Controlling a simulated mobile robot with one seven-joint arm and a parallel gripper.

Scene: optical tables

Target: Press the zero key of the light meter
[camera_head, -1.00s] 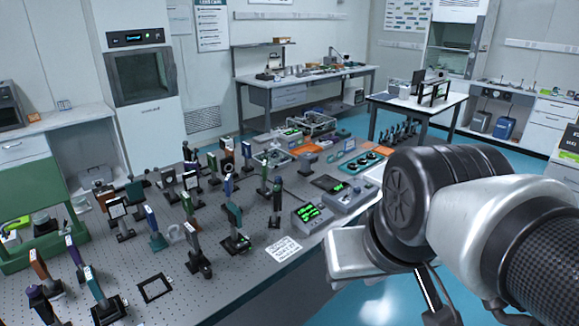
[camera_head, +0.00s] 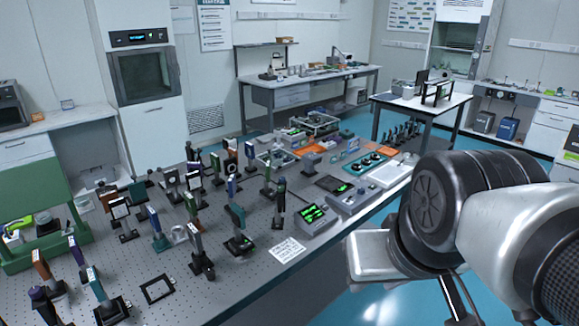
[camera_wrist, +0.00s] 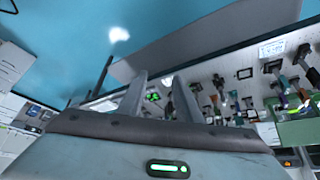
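A grey sloped box with a lit green display (camera_head: 314,217) stands near the front edge of the perforated optical table (camera_head: 250,292). A second grey instrument (camera_head: 352,199) with a small green readout stands just right of it. I cannot tell for sure which one is the light meter, and no key label is legible. In the wrist view, my gripper (camera_wrist: 160,80) has its two fingers apart with nothing between them. A small green display (camera_wrist: 153,97) shows beyond the fingers, some way off. The gripper itself does not show in the head view, only my arm links.
Several post-mounted optics (camera_head: 238,225) crowd the table left of the instruments. A white printed card (camera_head: 287,249) lies in front of the green display. A pale flat panel (camera_head: 390,174) lies to the right. Blue floor (camera_head: 365,305) is open beside the table.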

